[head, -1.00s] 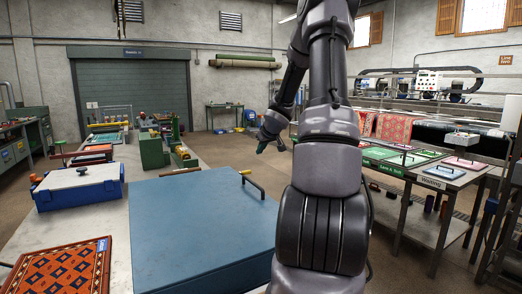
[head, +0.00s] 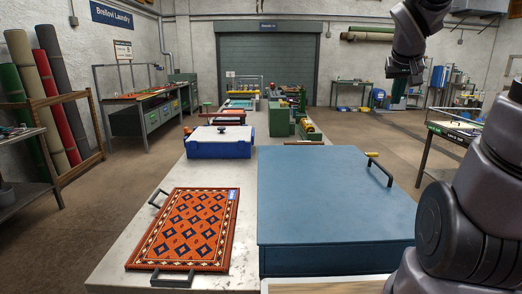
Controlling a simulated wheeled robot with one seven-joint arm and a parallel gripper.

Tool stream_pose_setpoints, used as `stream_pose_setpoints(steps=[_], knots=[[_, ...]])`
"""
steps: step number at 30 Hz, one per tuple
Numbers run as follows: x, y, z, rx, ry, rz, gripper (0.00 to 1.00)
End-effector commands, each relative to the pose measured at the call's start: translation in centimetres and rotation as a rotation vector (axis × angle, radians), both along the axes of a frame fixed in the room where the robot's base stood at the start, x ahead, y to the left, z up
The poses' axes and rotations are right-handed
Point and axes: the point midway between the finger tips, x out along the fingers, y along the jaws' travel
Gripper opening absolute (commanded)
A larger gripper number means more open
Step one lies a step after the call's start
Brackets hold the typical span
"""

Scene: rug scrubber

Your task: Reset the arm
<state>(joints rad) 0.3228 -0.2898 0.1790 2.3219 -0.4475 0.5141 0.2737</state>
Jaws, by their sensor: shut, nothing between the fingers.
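My arm stands at the right edge of the head view, with its middle links cut off by the frame. My gripper (head: 397,98) hangs at the upper right, pointing down, with dark teal fingers. It is small in the picture; it is shut and holds nothing. It appears in the air beyond and to the right of the large blue box (head: 330,195), touching nothing that I can see.
The blue box has a dark handle on its right. A patterned orange rug sample (head: 190,228) with handles lies on the long pale table (head: 118,262). A blue case with a white lid (head: 220,141) and green machines (head: 280,118) stand farther back. Rolled rugs (head: 55,105) lean at left.

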Motion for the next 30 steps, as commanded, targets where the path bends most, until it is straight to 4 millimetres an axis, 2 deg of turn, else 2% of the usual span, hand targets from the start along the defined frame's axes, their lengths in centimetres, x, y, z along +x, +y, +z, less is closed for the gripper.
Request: stream_pose_setpoints(steps=[1,6,9,12,17,30], knots=[[-2.4,1.8,0.9,0.044,-0.009,-0.004,0.00],[-9.6,7.2,1.7,0.239,0.003,0.011,0.00],[-12.8,9.7,1.8,0.346,0.011,0.041,0.00],[-14.9,11.4,1.8,0.423,0.020,0.071,0.00],[-16.3,12.5,1.7,0.475,0.029,0.093,0.00],[-16.3,12.4,1.8,0.475,0.029,0.092,0.00]])
